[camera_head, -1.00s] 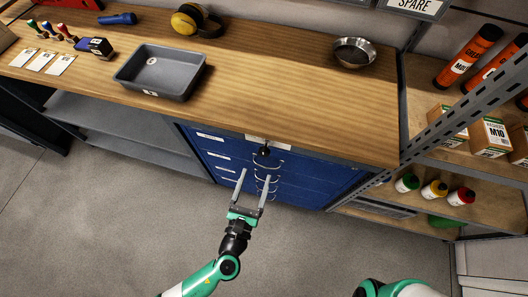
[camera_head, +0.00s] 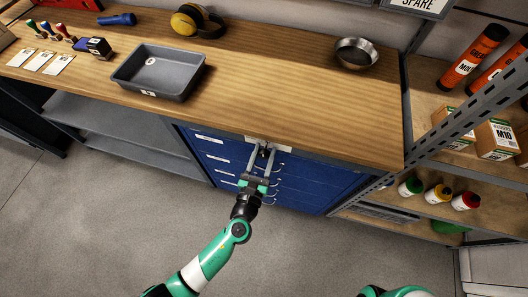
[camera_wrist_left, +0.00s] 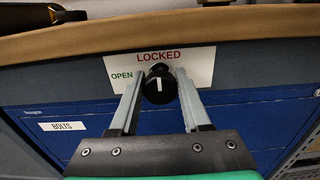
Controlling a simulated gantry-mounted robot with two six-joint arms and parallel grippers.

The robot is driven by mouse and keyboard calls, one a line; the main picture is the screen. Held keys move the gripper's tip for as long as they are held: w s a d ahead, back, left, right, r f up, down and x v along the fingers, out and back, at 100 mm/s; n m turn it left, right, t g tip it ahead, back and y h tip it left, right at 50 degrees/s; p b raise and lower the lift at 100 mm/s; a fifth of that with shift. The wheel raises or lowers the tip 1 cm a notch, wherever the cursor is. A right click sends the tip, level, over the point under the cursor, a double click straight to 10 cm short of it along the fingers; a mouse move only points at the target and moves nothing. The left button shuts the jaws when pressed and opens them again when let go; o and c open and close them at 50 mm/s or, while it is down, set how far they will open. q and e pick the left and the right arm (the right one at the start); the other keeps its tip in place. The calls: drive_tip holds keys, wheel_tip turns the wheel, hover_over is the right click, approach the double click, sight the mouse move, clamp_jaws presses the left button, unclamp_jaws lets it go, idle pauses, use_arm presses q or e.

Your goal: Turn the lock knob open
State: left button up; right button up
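The black lock knob (camera_wrist_left: 159,88) sits on the front of the blue drawer cabinet (camera_head: 320,183), just below the worktop edge. In the left wrist view its white mark points straight up toward the word LOCKED on the white label (camera_wrist_left: 201,62); OPEN is printed to the left. My left gripper (camera_head: 263,150) reaches up to the cabinet front with one finger on each side of the knob. Its fingers are apart and look open around the knob; contact is not clear. The knob is partly hidden in the head view. My right gripper is out of view.
The wooden worktop (camera_head: 300,95) overhangs just above the knob. It holds a grey tray (camera_head: 125,78), a metal bowl (camera_head: 356,53) and ear defenders (camera_head: 197,20). Drawer handles lie below the knob. A metal shelf rack (camera_head: 440,140) stands at the right. The floor in front is clear.

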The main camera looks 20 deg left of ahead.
use_arm(q)
clamp_jaws()
drive_tip(key=shift+n, duration=0.5)
drive_tip(key=n+b, duration=0.2)
drive_tip(key=n, duration=0.1)
drive_tip(key=shift+a+f+n, duration=0.1)
drive_tip(key=shift+f+n, duration=0.05)
drive_tip(key=shift+n, duration=0.15)
drive_tip(key=n+b, duration=0.1)
drive_tip(key=n, duration=0.3)
drive_tip(key=shift+n+b, duration=0.3)
drive_tip(key=shift+b, duration=0.05)
drive_tip(key=n+b, duration=0.2)
drive_tip(key=n, duration=0.2)
drive_tip(key=shift+a+f+n, duration=0.1)
drive_tip(key=shift+n, duration=0.2)
drive_tip(key=n+b, duration=0.2)
drive_tip(key=n, duration=0.2)
